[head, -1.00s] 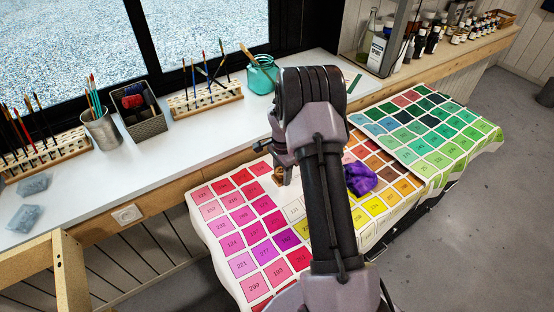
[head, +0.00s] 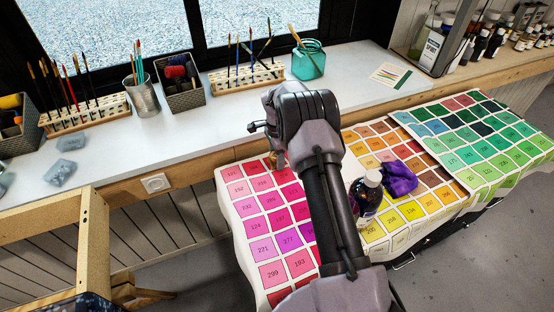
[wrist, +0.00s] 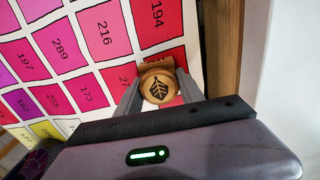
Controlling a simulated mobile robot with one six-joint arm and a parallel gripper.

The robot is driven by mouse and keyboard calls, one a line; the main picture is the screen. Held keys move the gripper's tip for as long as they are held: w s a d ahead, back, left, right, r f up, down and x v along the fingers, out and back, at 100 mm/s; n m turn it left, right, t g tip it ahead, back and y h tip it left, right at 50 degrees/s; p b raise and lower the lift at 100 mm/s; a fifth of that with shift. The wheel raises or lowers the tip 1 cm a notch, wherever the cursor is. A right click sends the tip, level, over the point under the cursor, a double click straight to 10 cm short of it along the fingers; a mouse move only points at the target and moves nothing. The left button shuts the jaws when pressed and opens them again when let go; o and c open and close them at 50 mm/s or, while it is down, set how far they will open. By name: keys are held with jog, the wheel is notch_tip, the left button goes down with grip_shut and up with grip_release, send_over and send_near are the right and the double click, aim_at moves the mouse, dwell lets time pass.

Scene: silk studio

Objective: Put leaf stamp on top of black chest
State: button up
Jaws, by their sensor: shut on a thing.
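The leaf stamp (wrist: 158,87) is a small round wooden piece with a dark leaf mark on its face. In the wrist view my gripper (wrist: 157,88) has its two grey fingers on either side of the stamp, shut on it, over the red end of the colour chart. In the head view my arm covers most of the gripper, and a small brown bit of the stamp (head: 277,160) shows below the wrist. I see no black chest in these frames.
The number-printed colour chart (head: 262,272) covers the table. Brush racks (head: 88,114), a metal cup (head: 143,98), a basket (head: 181,85) and a teal jar (head: 308,62) stand on the white sill.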

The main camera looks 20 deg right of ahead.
jog(key=shift+f, duration=0.25)
jog(key=o, duration=1.4)
jog(key=shift+r, duration=0.1)
jog(key=shift+r, duration=0.1)
